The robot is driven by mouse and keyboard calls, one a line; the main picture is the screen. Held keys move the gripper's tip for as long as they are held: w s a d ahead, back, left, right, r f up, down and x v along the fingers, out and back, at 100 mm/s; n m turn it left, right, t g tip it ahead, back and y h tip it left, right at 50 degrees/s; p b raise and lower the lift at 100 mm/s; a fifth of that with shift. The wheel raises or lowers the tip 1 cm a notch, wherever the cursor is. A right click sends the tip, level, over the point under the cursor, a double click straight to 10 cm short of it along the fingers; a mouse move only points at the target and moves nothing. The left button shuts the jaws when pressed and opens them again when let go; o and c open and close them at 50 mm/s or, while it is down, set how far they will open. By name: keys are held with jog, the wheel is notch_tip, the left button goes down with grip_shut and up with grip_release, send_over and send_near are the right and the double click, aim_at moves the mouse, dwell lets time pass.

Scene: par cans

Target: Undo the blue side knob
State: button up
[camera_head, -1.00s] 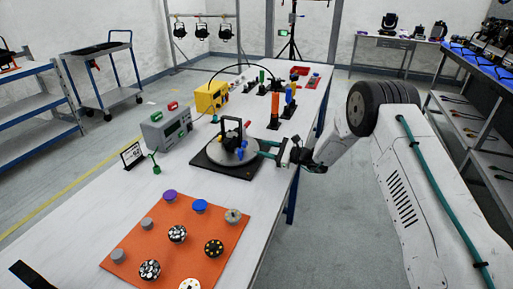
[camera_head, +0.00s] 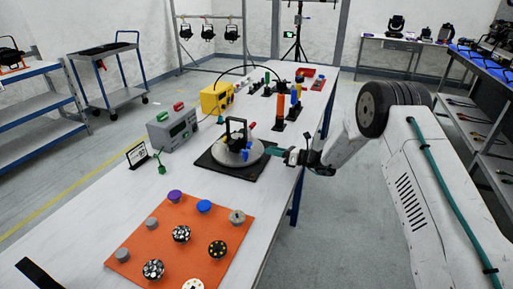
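The blue side knob (camera_head: 245,154) sits low on the right side of a black yoke fixture (camera_head: 236,132), which stands on a grey round plate (camera_head: 222,153) over a black square base (camera_head: 208,161). A red knob (camera_head: 252,126) is on the same fixture, higher up. My gripper (camera_head: 272,151), with teal fingers, is just right of the plate, pointing left towards the blue knob. A small gap shows between the fingertips and the knob. The fingers overlap in this view, so their opening cannot be told.
An orange mat (camera_head: 148,237) with several round knobs lies in front. A grey box (camera_head: 173,129), a yellow box (camera_head: 216,98) and a small sign (camera_head: 137,155) stand left and behind.

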aim_at(255, 152)
jog(key=shift+a+m, duration=0.2)
jog(key=shift+m, duration=0.4)
jog(key=x, duration=0.7)
jog(key=shift+w+a, duration=0.15)
jog(key=shift+a, duration=0.05)
jog(key=c, duration=0.7)
